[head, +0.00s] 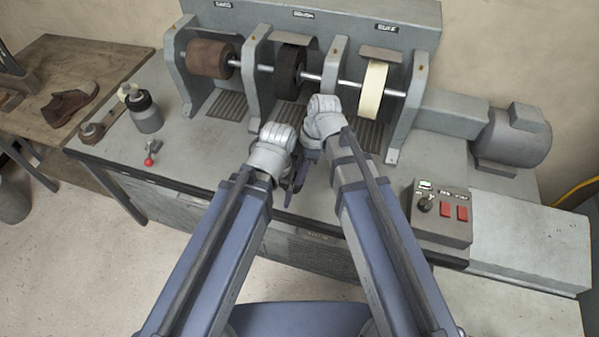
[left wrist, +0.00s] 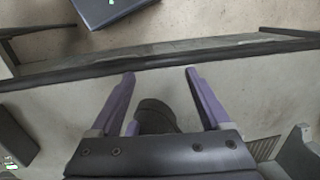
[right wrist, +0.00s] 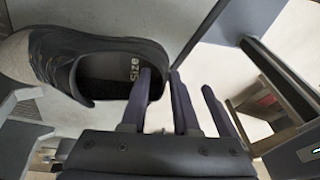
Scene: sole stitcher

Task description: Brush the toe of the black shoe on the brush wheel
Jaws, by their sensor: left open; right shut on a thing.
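The black shoe (right wrist: 95,50) shows in the right wrist view, with its opening and pale "Size" lettering inside. My right gripper (right wrist: 160,75) is shut on the rim of its opening. In the head view my right gripper (head: 309,150) is in front of the brush wheel (head: 290,72), the dark middle wheel; the arms hide most of the shoe. I cannot tell whether the toe touches the wheel. My left gripper (head: 290,186) is open close beside the right one. In the left wrist view its fingers (left wrist: 160,76) are apart, with a dark rounded thing between them near the palm.
A brown wheel (head: 210,60) and a cream wheel (head: 374,90) share the shaft, between grey uprights. A control box (head: 440,215) is at right. A bottle (head: 146,113) and a red-knobbed lever (head: 149,160) stand at left. A brown shoe (head: 70,103) lies on a wooden table.

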